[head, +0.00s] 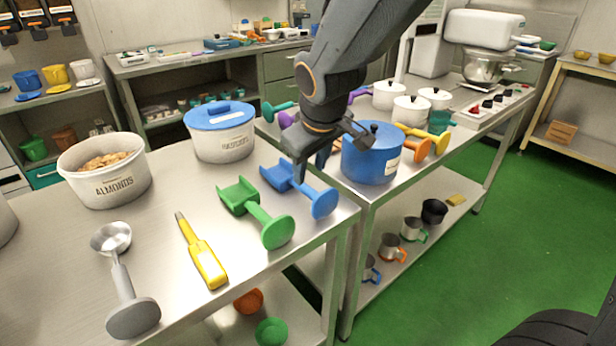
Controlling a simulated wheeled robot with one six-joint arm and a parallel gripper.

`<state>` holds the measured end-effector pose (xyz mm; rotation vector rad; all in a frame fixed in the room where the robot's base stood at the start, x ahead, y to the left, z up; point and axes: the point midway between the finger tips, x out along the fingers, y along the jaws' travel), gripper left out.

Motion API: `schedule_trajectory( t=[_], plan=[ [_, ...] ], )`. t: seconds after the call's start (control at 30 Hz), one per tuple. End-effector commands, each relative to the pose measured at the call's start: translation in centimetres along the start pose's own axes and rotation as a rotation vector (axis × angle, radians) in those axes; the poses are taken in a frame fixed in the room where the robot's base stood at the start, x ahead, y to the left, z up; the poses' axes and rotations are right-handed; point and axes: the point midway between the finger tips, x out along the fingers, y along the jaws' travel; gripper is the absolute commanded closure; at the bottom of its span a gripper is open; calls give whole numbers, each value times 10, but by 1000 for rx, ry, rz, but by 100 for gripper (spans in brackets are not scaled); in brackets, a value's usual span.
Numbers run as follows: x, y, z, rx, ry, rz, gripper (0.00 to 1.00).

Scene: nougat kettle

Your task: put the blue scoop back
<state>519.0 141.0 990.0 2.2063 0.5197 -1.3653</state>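The blue scoop (278,178) lies on the near steel table, its squared bowl to the left and its round blue end disc to the right. My gripper (312,170) points down just above and behind the scoop's handle. Its two dark fingers stand apart, one tip overlapping the handle in the picture and the other beyond it. I cannot tell whether either finger touches the scoop. A white tub with a blue lid (221,116) stands behind the scoop to the left. A blue pot (371,153) with a black knob stands to the right on the adjoining table.
A green scoop (256,213) lies close in front of the blue one. A yellow-handled tool (203,254), a grey metal scoop (124,280) and an open almond tub (105,170) are further left. White lidded pots (411,110) and orange and yellow scoops (427,137) crowd the right table.

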Motion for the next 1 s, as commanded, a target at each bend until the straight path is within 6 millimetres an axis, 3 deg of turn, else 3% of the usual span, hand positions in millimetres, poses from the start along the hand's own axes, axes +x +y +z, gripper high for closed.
schedule_trajectory(
  t=[0.2,0.43,0.53,0.7,0.8,0.9,1.0],
  plan=[
    [-33,0,0,0,2,0,62],
    [-42,3,9,21,-18,-2,62],
    [-28,12,46,120,-90,-13,62],
    [-3,22,144,392,-273,-43,62],
    [2,19,187,524,-355,-59,62],
    [4,15,213,607,-404,-69,62],
    [4,12,222,637,-423,-73,62]
  ],
)
